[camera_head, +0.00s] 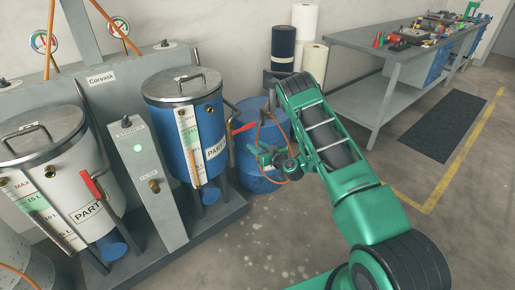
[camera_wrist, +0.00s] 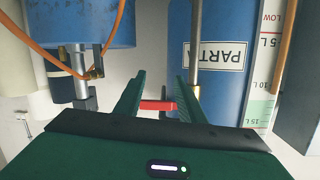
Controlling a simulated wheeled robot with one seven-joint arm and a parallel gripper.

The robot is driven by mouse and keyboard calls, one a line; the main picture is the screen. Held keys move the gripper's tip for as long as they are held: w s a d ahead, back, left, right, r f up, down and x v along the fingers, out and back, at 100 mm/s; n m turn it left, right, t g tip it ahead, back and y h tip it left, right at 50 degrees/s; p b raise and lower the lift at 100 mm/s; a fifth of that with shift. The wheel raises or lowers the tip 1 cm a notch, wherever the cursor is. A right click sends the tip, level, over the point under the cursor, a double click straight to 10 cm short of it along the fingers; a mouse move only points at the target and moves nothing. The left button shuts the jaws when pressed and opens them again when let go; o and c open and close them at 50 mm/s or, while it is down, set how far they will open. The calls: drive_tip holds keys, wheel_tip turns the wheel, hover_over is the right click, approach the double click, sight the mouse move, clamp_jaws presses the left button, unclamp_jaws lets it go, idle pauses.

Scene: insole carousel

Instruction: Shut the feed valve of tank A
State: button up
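A blue tank (camera_head: 186,130) labelled "PART", its letter unreadable, stands on the grey stand. Its red valve lever (camera_head: 243,128) sticks out sideways to the right, close to level. A white tank (camera_head: 42,165), also labelled "PART" with no readable letter, is at the left, with a red lever (camera_head: 94,187) slanting downward. My gripper (camera_head: 264,155) is just right of the blue tank, near its lever. In the wrist view my gripper (camera_wrist: 157,88) is open, and the red lever (camera_wrist: 156,105) shows between its fingers beside the blue tank (camera_wrist: 215,95). Contact cannot be told.
A grey control box (camera_head: 147,170) with a green light stands between the tanks. A blue drum (camera_head: 258,172) is behind my gripper, with an orange hose nearby. A workbench (camera_head: 370,45) with small items stands at the back right. The floor in front is clear.

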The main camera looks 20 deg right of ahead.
drive_tip(key=shift+s+r, duration=0.25)
drive_tip(key=shift+s, duration=0.15)
idle(0.5)
drive_tip(key=v, duration=1)
drive_tip(key=shift+s+d, duration=0.2)
drive_tip(key=shift+s, duration=0.1)
idle(0.5)
